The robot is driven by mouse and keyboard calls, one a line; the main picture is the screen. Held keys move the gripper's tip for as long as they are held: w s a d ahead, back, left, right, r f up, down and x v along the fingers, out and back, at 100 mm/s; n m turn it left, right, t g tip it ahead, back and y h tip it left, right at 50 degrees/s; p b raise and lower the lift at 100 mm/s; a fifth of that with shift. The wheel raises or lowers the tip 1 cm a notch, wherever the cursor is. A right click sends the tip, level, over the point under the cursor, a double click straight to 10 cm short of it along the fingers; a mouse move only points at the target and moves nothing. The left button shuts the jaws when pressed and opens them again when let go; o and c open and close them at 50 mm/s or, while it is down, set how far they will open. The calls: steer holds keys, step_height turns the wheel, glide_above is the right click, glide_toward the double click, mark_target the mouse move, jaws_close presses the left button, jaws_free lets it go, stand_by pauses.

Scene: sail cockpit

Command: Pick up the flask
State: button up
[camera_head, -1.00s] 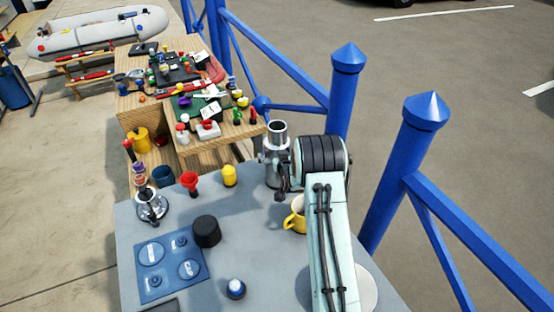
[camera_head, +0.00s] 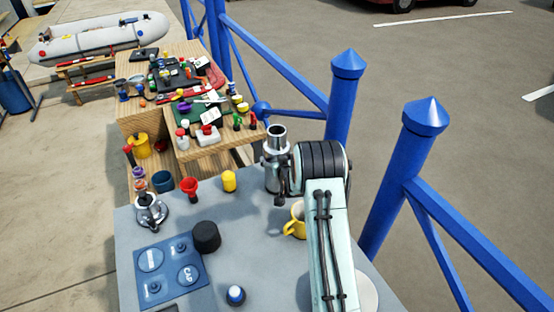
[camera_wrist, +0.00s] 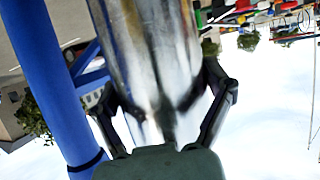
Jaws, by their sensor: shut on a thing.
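The flask (camera_head: 276,145) is a shiny silver metal cylinder, upright at the back right of the grey table in the head view. My gripper (camera_head: 281,186) is shut on it; my forearm and dark wrist joint stand just to its right. In the wrist view the flask (camera_wrist: 150,55) fills the middle, with my dark gripper fingers (camera_wrist: 163,100) on both sides of it. The flask's lower end is partly hidden in the head view, so I cannot tell whether it touches the table.
On the grey table (camera_head: 265,265) are a yellow mug (camera_head: 296,222) close to my arm, a black cylinder (camera_head: 206,236), a red cup (camera_head: 190,189), a yellow cylinder (camera_head: 229,181) and a blue panel (camera_head: 168,272). Blue railing posts (camera_head: 342,100) rise behind my arm.

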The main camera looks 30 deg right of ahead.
steer(key=shift+w+r, duration=0.1)
steer(key=shift+r, duration=0.6)
steer(key=s+r, duration=0.1)
steer(key=r, duration=0.1)
steer(key=s+a+r, duration=0.1)
steer(key=s+r, duration=0.1)
steer(key=r, duration=0.1)
steer(key=s+r, duration=0.2)
steer(key=shift+a+r, duration=0.3)
steer(key=shift+r, duration=0.1)
glide_toward(277, 142)
steer(key=shift+a+v, duration=0.15)
steer(key=shift+v, duration=0.45)
steer(key=shift+a+v, duration=0.15)
steer(key=shift+v, duration=0.45)
